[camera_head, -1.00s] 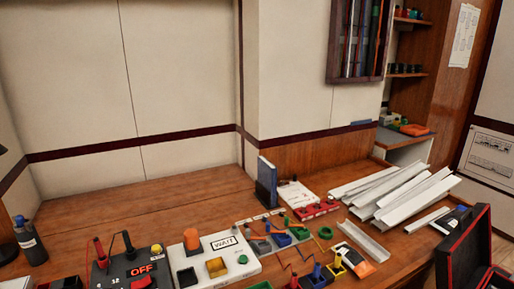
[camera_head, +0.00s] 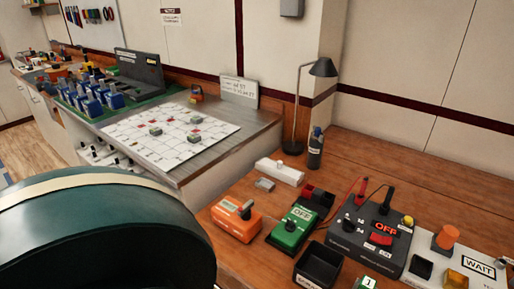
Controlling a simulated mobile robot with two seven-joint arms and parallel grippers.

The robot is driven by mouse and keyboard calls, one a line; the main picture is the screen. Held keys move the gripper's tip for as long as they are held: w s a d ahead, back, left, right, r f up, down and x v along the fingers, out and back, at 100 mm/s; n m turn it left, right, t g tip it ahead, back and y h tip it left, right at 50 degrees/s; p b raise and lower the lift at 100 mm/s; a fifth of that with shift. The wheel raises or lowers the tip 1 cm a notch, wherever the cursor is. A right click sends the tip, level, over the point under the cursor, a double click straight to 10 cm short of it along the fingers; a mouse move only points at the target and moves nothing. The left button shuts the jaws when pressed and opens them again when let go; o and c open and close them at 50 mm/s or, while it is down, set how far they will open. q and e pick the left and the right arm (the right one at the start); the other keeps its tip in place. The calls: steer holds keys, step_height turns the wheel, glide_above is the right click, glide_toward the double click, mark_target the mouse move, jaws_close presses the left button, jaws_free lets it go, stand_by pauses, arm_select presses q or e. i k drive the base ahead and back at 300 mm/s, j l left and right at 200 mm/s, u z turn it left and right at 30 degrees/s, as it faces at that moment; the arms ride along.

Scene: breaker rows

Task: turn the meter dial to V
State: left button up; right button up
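A green box (camera_head: 294,235) with a white label reading OFF and a black knob (camera_head: 291,226) sits on the wooden bench, right of centre in the head view. It looks like the meter, but the small print around the knob is too small to read. Neither of my grippers is in view.
A white box marked WAIT (camera_head: 478,263) stands at the right. An open black bin (camera_head: 318,265) sits in front of the green box. A white power strip (camera_head: 280,171), a bottle (camera_head: 315,150) and a lamp (camera_head: 323,68) stand behind. A grey worktop with a white grid sheet (camera_head: 168,132) lies left.

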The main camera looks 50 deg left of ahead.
mark_target(290, 226)
steer(key=u, duration=1.3)
